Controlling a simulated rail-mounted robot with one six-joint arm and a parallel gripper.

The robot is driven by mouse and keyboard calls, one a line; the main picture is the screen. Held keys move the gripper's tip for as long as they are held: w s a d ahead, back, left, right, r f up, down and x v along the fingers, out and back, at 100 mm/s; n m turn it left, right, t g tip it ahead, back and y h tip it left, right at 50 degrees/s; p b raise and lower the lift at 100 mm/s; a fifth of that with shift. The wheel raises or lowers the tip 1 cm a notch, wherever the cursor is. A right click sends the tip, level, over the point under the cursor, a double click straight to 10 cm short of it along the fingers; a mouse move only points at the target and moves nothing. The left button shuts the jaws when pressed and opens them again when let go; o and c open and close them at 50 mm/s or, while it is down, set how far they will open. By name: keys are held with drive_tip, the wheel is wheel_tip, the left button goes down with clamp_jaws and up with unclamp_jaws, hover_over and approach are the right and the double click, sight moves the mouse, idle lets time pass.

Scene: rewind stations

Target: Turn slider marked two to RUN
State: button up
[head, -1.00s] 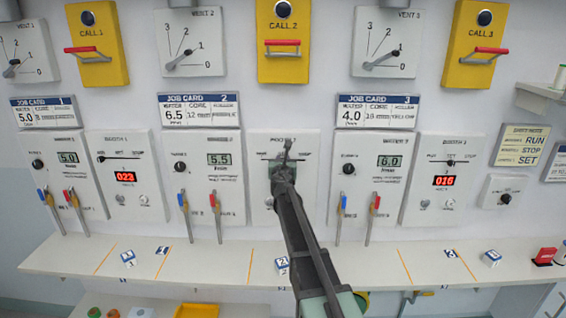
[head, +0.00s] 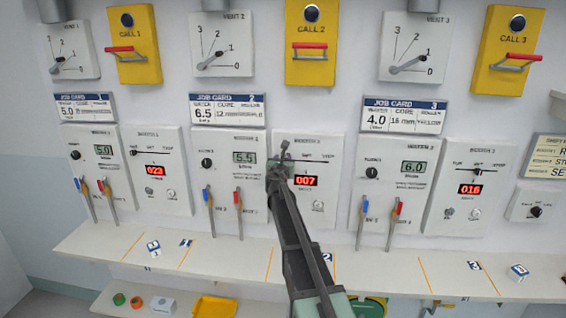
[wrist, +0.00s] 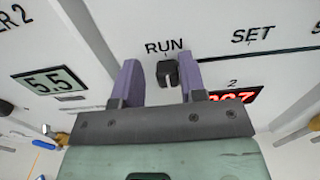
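The black slider knob (wrist: 167,72) shows in the wrist view directly under the word RUN, at the left end of its slot. SET (wrist: 252,35) stands to its right. My gripper (wrist: 162,62) has its two purple fingers on either side of the knob. The gap is wider than the knob, and the right finger is very near it; I cannot tell if they touch. In the head view, my gripper (head: 284,150) covers the left end of slider panel two (head: 333,165), so the knob is hidden there. Its red display (head: 306,181) reads 007.
A panel (head: 237,170) reading 5.5 with blue and red levers stands to the left. Another panel (head: 412,168) reading 6.0 stands to the right. A narrow shelf (head: 215,262) with numbered blocks runs below. Yellow call boxes (head: 312,70) are above.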

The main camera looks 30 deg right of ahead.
drive_tip(key=shift+o, duration=0.7)
drive_tip(key=v, duration=1)
drive_tip(key=shift+s+a, duration=0.25)
drive_tip(key=shift+s, duration=0.1)
